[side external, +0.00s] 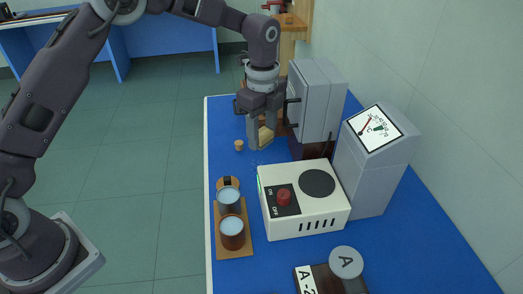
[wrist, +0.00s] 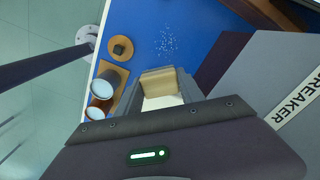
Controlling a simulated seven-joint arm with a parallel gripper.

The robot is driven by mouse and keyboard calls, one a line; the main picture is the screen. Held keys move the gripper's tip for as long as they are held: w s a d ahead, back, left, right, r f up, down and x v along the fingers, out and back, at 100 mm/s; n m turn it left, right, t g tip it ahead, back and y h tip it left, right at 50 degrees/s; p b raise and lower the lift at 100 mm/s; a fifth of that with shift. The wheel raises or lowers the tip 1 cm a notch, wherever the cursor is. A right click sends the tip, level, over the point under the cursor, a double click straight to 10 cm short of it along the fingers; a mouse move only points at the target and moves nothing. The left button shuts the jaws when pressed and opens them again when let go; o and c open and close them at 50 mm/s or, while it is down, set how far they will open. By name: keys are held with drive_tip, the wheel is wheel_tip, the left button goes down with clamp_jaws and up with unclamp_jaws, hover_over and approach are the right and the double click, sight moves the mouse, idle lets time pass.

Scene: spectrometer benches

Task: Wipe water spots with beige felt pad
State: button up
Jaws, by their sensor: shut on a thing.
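My gripper (side external: 262,139) points down over the blue bench, beside the grey cabinet. It is shut on the beige felt pad (side external: 265,136), which shows between the two fingers. In the wrist view the pad (wrist: 159,82) is held between the fingertips (wrist: 160,90), its tan face and paler lower part visible. The water spots (wrist: 167,42) are a cluster of small pale specks on the blue surface, just beyond the pad and apart from it in that picture. In the side view the spots are only faint. Whether the pad touches the bench is unclear.
A grey cabinet (side external: 316,100) stands close right of my gripper. A white hotplate-like device (side external: 303,205) with a red knob is nearer the camera. Two beakers (side external: 232,232) stand on a wooden board (side external: 221,254) by the left edge.

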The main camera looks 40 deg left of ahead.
sight(258, 158)
wheel_tip(258, 158, up, 2)
drive_tip(key=shift+r, duration=0.1)
drive_tip(key=shift+f, duration=7.1)
drive_tip(key=shift+w+a, duration=0.6)
drive_tip(key=shift+w, duration=0.05)
drive_tip(key=shift+w+a, duration=2.1)
drive_tip(key=shift+a, duration=0.05)
drive_tip(key=shift+s+d, duration=2.5)
drive_tip(key=shift+s+d+r, duration=0.15)
drive_tip(key=shift+r, duration=0.4)
drive_tip(key=shift+s+d+r, duration=0.1)
drive_tip(key=shift+r, duration=3.35)
